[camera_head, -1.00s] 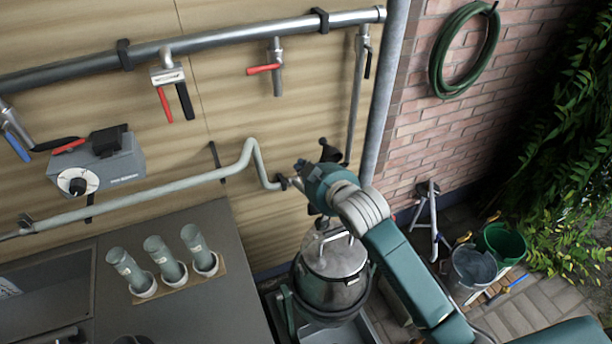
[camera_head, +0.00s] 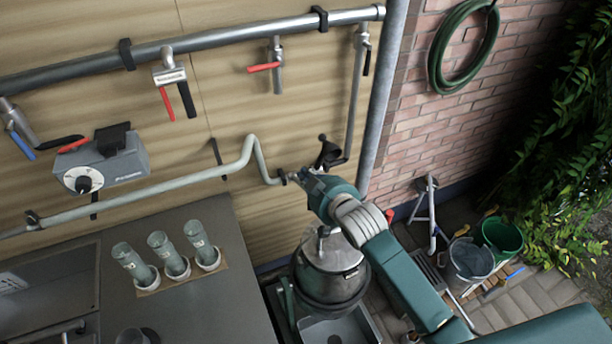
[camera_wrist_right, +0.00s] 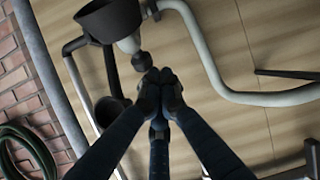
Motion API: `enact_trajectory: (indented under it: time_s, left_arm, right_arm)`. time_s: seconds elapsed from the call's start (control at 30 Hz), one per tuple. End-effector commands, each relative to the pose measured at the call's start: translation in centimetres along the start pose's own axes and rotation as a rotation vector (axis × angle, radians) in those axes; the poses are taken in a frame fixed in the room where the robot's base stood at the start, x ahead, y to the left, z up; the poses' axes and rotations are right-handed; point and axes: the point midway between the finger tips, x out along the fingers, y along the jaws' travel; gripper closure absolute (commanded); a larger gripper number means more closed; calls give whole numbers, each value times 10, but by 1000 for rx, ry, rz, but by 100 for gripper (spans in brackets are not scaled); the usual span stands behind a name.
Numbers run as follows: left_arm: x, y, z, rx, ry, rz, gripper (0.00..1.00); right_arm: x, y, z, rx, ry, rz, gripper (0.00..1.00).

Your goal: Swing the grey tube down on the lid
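A bent pale grey tube (camera_head: 249,150) runs along the wall and ends in a fitting by my right gripper (camera_head: 304,178). It also shows in the right wrist view (camera_wrist_right: 203,49). A second grey tube (camera_head: 354,105) drops from a valve to a black funnel (camera_head: 329,153); I cannot tell which tube the task names. The churn's metal lid (camera_head: 335,250) is below my right forearm, partly hidden. In the wrist view my right fingertips (camera_wrist_right: 161,76) are together, just short of a black knob (camera_wrist_right: 141,61) on the fitting, with nothing visible between them. My left gripper is out of view.
A thick pipe (camera_head: 230,38) with several valves crosses the wall above. A grey post (camera_head: 379,110) stands right of the funnel. Buckets (camera_head: 470,260) stand at right.

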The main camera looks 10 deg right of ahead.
Motion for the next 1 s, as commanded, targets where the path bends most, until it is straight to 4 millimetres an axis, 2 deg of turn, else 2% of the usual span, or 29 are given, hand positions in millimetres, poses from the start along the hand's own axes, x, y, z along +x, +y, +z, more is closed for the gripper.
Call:
enact_trajectory:
  time_s: [0.03,0.23,0.43,0.5,0.67,1.0]
  left_arm:
    - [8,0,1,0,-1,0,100]
    - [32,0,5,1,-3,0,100]
    - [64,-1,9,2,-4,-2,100]
    - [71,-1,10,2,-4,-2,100]
    - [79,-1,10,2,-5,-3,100]
    - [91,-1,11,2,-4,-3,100]
  right_arm:
    - [1,-1,7,1,10,1,100]
    - [-1,-3,18,-2,97,13,100]
    - [-5,-5,35,-7,242,33,100]
    - [-8,-6,37,-10,239,33,100]
    - [-13,-8,52,-9,234,32,100]
    - [-14,-14,97,-9,234,33,100]
